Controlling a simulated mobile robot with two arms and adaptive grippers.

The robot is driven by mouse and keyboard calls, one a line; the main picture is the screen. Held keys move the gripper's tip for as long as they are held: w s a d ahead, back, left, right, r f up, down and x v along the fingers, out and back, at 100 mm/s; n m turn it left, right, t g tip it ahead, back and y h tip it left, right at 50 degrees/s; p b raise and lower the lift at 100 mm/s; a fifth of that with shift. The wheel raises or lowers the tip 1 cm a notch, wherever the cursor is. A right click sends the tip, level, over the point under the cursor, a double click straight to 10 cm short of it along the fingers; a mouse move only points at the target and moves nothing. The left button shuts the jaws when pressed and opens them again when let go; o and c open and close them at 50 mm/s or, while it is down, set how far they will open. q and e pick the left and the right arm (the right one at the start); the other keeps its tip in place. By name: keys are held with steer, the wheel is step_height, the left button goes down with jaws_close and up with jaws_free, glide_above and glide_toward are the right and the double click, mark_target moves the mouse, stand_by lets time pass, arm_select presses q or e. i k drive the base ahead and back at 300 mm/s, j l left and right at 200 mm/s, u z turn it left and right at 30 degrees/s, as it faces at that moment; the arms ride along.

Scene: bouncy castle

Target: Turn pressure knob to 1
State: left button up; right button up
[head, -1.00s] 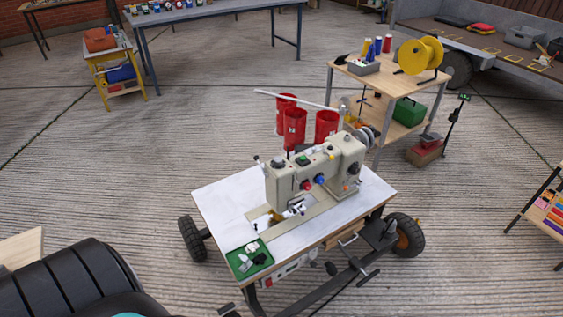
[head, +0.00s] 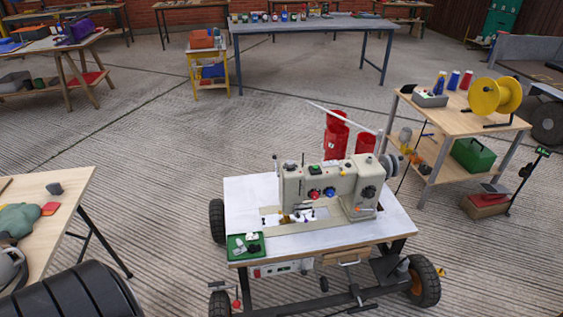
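A beige sewing machine (head: 341,181) stands on a white-topped wheeled table (head: 245,197). Neither of my grippers is in the head view.
A green tray (head: 236,254) with small parts lies on the table's front left corner. Red thread cones (head: 337,140) stand behind the machine. A wooden table (head: 70,204) is at left and a wooden cart (head: 455,118) at right.

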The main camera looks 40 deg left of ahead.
mark_target(290, 163)
steer(key=i+l+u, duration=0.8)
steer(key=l, duration=0.1)
